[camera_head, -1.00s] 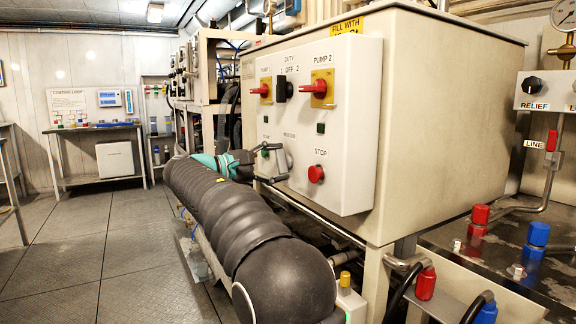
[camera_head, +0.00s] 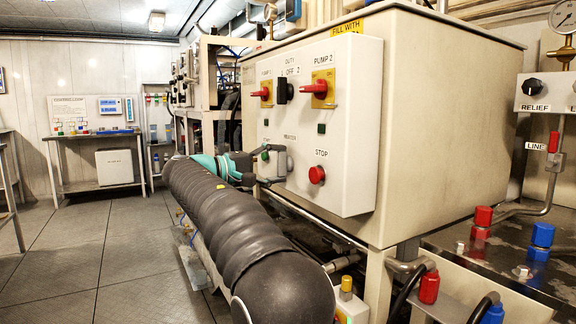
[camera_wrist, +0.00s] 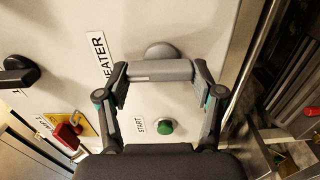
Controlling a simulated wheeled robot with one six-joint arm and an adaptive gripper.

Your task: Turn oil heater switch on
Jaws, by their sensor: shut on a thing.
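The heater switch (camera_wrist: 160,70) is a grey rotary knob with a bar-shaped handle, beside a HEATER label (camera_wrist: 99,60) in the wrist view. My gripper (camera_wrist: 162,77) is at the panel, with one fingertip at each end of the bar, shut on it. In the head view my gripper (camera_head: 274,167) reaches the lower left of the white control panel (camera_head: 345,130) and hides the switch there. The HEATER label (camera_head: 290,136) shows just above it.
A green START button (camera_wrist: 165,126) sits close to my gripper. A red STOP button (camera_head: 317,175) is to the right. Red pump 1 (camera_head: 265,92) and pump 2 (camera_head: 319,88) switches and a black duty switch (camera_head: 283,91) are above. Open floor (camera_head: 75,250) lies left.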

